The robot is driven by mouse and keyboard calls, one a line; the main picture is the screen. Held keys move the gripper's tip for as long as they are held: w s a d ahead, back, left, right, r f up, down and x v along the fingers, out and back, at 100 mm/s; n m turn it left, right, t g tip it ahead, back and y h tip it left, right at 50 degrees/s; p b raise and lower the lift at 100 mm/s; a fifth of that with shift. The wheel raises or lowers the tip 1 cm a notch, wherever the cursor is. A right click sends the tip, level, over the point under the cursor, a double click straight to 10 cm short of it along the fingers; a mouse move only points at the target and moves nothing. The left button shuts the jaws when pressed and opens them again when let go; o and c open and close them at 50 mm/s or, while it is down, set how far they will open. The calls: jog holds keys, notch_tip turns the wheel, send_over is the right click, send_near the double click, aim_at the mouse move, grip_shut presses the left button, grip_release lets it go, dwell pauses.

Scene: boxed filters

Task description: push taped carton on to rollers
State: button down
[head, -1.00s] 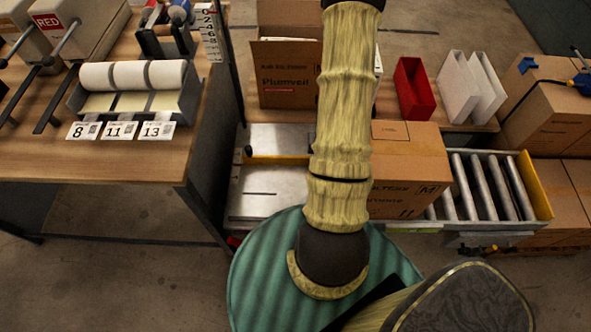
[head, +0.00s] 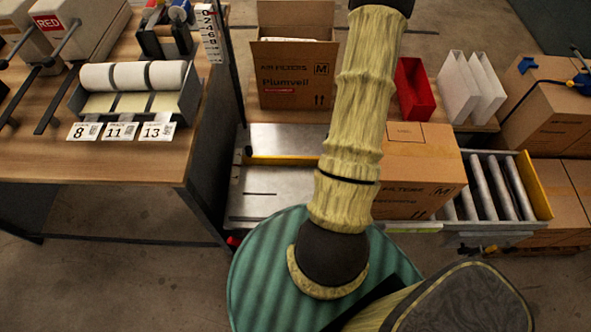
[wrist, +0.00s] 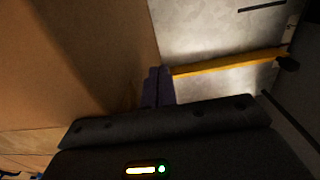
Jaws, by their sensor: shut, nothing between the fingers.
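The closed brown carton (head: 420,168) sits at the left part of the rollers (head: 497,187), printed with "FILTERS" and an M. My arm crosses in front of its left side and hides part of it. In the wrist view the carton's side (wrist: 75,60) fills the left. My gripper (wrist: 158,75) is shut, with its fingertips right beside the carton wall, seemingly against it; exact contact is hard to tell. The gripper is hidden in the head view. The bare metal plate (head: 268,180) lies left of the carton, with a yellow bar (head: 290,160) across it.
An open Plumveil carton (head: 295,75), a red bin (head: 413,90) and white holders (head: 470,88) stand on the bench behind. A table with label rolls (head: 135,75) is at left. Stacked cartons (head: 550,120) stand at right. The right-hand rollers are clear.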

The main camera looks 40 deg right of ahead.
jog(key=shift+s+d+f, duration=0.35)
jog(key=shift+s+d, duration=0.4)
jog(key=shift+d, duration=0.1)
jog(key=shift+s+d+p, duration=0.3)
jog(key=shift+s+d, duration=0.45)
jog(key=shift+d, duration=0.2)
jog(key=shift+s+d+p, duration=0.25)
jog(key=shift+s+d, duration=0.45)
jog(key=shift+d, duration=0.25)
jog(key=shift+s+d+r+p, duration=0.15)
jog(key=shift+s+d, duration=0.3)
jog(key=shift+d, duration=0.25)
jog(key=shift+s+d+f+p, duration=0.1)
jog(key=shift+s+d+p, duration=0.1)
jog(key=shift+s+d, duration=0.35)
jog(key=shift+s+d+r+p, duration=0.15)
jog(key=shift+s+d, duration=0.15)
jog(key=shift+d, duration=0.5)
jog(key=shift+d+f, duration=0.1)
